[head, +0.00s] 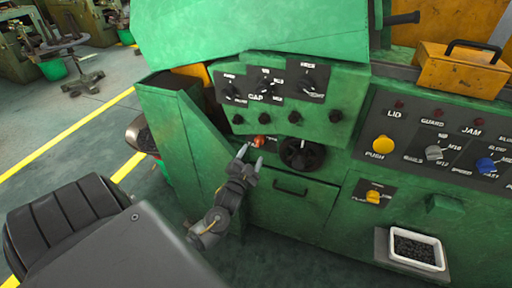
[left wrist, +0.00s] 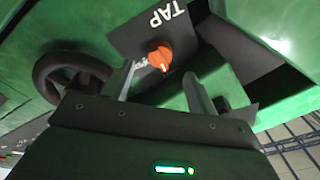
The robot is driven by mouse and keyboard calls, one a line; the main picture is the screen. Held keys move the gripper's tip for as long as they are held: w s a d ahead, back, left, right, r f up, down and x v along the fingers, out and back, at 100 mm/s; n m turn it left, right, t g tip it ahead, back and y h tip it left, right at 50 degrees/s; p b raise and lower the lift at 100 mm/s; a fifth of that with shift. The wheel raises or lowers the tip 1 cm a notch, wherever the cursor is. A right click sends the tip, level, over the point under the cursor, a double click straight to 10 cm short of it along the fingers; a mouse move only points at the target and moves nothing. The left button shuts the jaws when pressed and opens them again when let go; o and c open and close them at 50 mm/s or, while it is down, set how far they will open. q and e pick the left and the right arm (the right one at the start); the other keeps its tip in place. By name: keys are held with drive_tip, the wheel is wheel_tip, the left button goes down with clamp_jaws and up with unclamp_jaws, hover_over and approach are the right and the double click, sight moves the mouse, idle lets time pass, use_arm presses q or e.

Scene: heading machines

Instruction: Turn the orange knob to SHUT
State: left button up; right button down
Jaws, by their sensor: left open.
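The orange knob (head: 262,141) sits low on the green machine front, just left of a black handwheel, and is partly hidden by my gripper in the head view. In the left wrist view the orange knob (left wrist: 160,57) is on a dark plate lettered TAP; its other lettering is too small or covered to read. My left gripper (head: 250,156) is just below and in front of the knob. Its fingers (left wrist: 159,72) are open, one to each side of the knob, apparently not touching it. My right gripper is in neither view.
The black handwheel (head: 302,154) is close right of the knob. Black knobs line the panel (head: 347,90) above. A drawer with a handle (head: 290,186) is below. At right are a control panel with yellow (head: 381,145) and blue knobs and a white tray (head: 394,255).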

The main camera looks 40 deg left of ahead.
use_arm(q)
drive_tip(key=shift+v, duration=2.2)
drive_tip(key=s+d+f+n+g+h, duration=0.1)
drive_tip(key=s+d+f+g, duration=0.15)
drive_tip(key=f, duration=0.75)
drive_tip(key=s+d+f+g+h, duration=0.1)
drive_tip(key=s+f+g, duration=0.25)
drive_tip(key=f, duration=0.65)
drive_tip(key=s+d+f+n+g+h, duration=0.1)
drive_tip(key=s+f+g+h, duration=0.15)
drive_tip(key=f, duration=0.75)
drive_tip(key=s+d+f+g, duration=0.3)
drive_tip(key=s+f, duration=0.3)
drive_tip(key=s, duration=0.5)
drive_tip(key=s+d+f+g+h, duration=0.1)
drive_tip(key=s+d+f+g, duration=0.1)
drive_tip(key=s+d+f, duration=0.2)
drive_tip(key=s+d+f+g, duration=0.3)
drive_tip(key=s+f, duration=0.7)
drive_tip(key=s, duration=0.9)
drive_tip(key=shift+s+d+g+h, duration=0.25)
drive_tip(key=shift+d+g+h, duration=0.1)
drive_tip(key=shift+d, duration=0.05)
